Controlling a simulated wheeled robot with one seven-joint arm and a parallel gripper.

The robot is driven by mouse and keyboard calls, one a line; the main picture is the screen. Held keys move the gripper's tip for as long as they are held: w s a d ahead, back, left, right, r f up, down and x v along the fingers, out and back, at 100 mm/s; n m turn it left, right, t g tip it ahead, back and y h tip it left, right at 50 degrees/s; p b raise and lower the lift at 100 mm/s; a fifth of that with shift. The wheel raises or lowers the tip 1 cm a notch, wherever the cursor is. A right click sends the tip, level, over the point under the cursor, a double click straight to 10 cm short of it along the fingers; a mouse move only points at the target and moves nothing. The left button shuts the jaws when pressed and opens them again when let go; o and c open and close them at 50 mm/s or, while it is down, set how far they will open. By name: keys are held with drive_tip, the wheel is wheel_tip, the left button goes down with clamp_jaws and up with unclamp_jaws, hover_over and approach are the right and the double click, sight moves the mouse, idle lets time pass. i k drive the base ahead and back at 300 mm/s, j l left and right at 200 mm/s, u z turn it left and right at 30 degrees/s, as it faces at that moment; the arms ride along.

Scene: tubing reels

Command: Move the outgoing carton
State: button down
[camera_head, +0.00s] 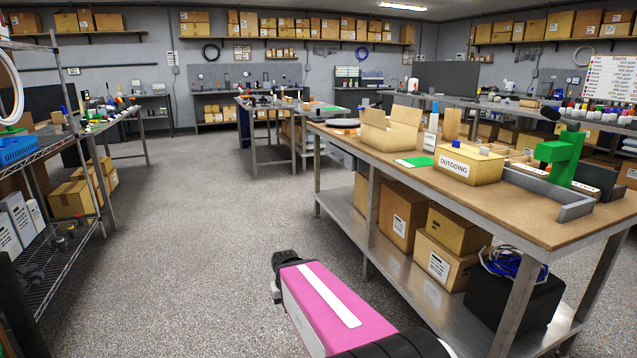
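The outgoing carton (453,168) is a tan box with a white label reading OUTGOING on its front. It stands upright on the brown top of the workbench (520,212) at the right. A small blue item and a pale item show at its top. Only a pink and black part of my own arm shows, at the bottom centre over the floor, well apart from the carton. My gripper cannot be made out in this view.
An open-flapped carton (388,138) and a green sheet (413,162) lie left of the outgoing carton. A green device (562,152) and a grey tray (575,212) stand right. Boxes fill the lower shelf. The floor (190,220) is clear between bench and left racks.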

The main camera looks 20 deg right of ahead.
sight(472, 173)
drive_tip(key=i+j+z, duration=0.25)
drive_tip(key=i+z, duration=0.2)
drive_tip(key=i+j+z, duration=0.3)
drive_tip(key=z, duration=0.15)
drive_tip(key=i+j+z, duration=0.25)
drive_tip(key=j+z, duration=0.2)
drive_tip(key=j, duration=0.2)
drive_tip(key=i+j+z, duration=0.2)
drive_tip(key=j+z, duration=0.25)
drive_tip(key=j, duration=0.05)
